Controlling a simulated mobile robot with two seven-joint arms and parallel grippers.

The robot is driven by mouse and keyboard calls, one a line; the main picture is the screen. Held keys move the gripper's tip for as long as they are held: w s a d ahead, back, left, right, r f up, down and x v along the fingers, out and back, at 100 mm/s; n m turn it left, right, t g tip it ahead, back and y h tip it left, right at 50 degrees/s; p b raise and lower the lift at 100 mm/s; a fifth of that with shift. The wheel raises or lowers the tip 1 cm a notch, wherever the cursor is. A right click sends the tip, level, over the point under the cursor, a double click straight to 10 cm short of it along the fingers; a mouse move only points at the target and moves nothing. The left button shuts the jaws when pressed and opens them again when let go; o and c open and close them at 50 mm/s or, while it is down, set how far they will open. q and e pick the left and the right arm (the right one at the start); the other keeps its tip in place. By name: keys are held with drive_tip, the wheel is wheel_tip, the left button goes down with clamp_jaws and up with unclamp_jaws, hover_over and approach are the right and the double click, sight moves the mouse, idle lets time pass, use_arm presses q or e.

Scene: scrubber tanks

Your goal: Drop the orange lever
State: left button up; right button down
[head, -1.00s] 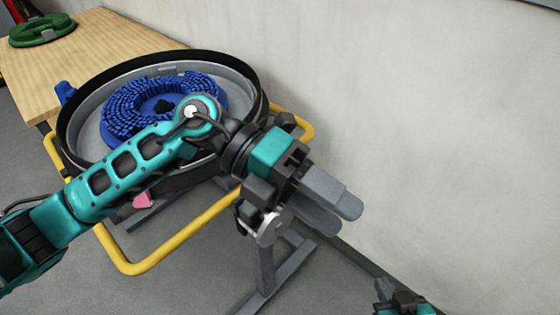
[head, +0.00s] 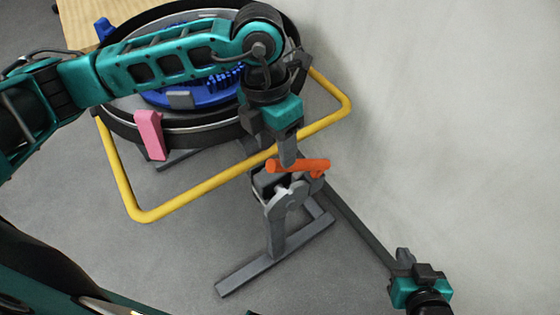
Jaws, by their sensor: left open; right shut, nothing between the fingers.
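The orange lever (head: 312,166) lies roughly level at the top of a grey stand post, just outside the yellow rail, in the head view. My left gripper (head: 287,160) points down right at the lever; its grey fingers overlap the lever's left part, and I cannot tell if they touch it. The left gripper is open. My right gripper (head: 404,256) is at the lower right, near the wall, apart from the lever, shut and empty.
A round black-rimmed tank (head: 120,128) holds a blue brush (head: 205,97). A pink clip (head: 150,134) hangs on its rim. The pale wall (head: 460,130) bounds the right side. A wooden table (head: 78,28) stands behind.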

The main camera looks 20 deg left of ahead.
sight(279, 166)
use_arm(q)
drive_tip(key=f, duration=0.5)
drive_tip(key=shift+s+d+f, duration=0.2)
drive_tip(key=shift+d+f, duration=0.1)
drive_tip(key=shift+d, duration=0.1)
drive_tip(key=shift+c, duration=0.4)
clamp_jaws()
